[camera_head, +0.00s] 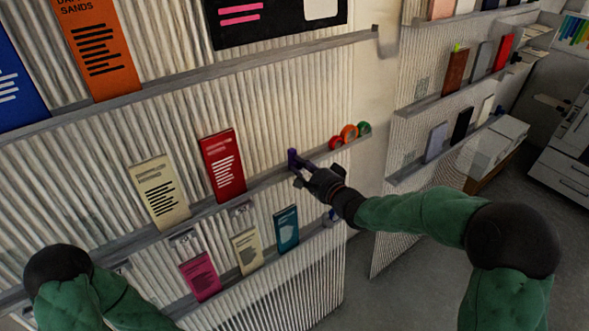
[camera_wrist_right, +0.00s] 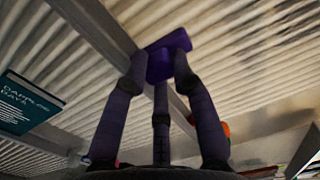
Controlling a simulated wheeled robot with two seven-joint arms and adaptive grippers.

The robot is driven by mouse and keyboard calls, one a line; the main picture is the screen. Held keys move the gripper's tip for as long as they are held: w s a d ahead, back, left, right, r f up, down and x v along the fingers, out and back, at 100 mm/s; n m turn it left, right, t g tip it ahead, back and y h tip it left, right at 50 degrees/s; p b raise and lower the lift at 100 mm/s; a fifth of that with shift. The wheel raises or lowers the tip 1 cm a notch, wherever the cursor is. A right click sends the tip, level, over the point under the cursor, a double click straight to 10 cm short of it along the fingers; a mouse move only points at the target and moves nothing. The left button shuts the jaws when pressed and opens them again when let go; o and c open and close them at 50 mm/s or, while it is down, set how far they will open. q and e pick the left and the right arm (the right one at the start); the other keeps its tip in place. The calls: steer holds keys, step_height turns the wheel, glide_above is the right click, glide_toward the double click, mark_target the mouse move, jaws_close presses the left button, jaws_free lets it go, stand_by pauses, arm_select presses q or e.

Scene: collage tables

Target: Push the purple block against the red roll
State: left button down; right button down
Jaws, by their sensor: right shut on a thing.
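The purple block (camera_head: 292,159) stands at the shelf ledge in the head view, right of the red card. My right gripper (camera_head: 303,172) is shut on it; in the right wrist view the fingers meet at the purple block (camera_wrist_right: 168,60). The red roll (camera_head: 336,142) sits farther right on the same ledge, with a gap between it and the block. It is beside an orange roll (camera_head: 349,132) and a green roll (camera_head: 364,128). My left arm shows at the lower left of the head view, but its gripper is out of the picture.
The ledge (camera_head: 275,176) runs along a corrugated panel. A red card (camera_head: 222,166) and a cream card (camera_head: 160,192) stand left of the block. A lower ledge holds a teal card (camera_head: 286,229) and others. The ledge between block and red roll looks clear.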

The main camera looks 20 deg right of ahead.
steer(key=w+d+p, duration=0.1)
steer(key=d, duration=0.3)
steer(key=w+d+p, duration=0.2)
steer(key=d, duration=0.2)
steer(key=w+d+p, duration=0.1)
steer(key=d+p, duration=0.1)
steer(key=d, duration=0.2)
steer(key=shift+w+d+f, duration=0.25)
steer(key=shift+d+f, duration=0.05)
steer(key=shift+f, duration=0.05)
steer(key=c, duration=1.2)
jaws_free()
steer(key=shift+f, duration=0.1)
steer(key=shift+o, duration=1.3)
steer(key=shift+d, duration=0.1)
steer(key=shift+r, duration=0.2)
steer(key=shift+r, duration=0.1)
steer(key=f+v, duration=0.1)
steer(key=v, duration=1)
steer(key=shift+s+r, duration=0.45)
steer(key=shift+r, duration=0.05)
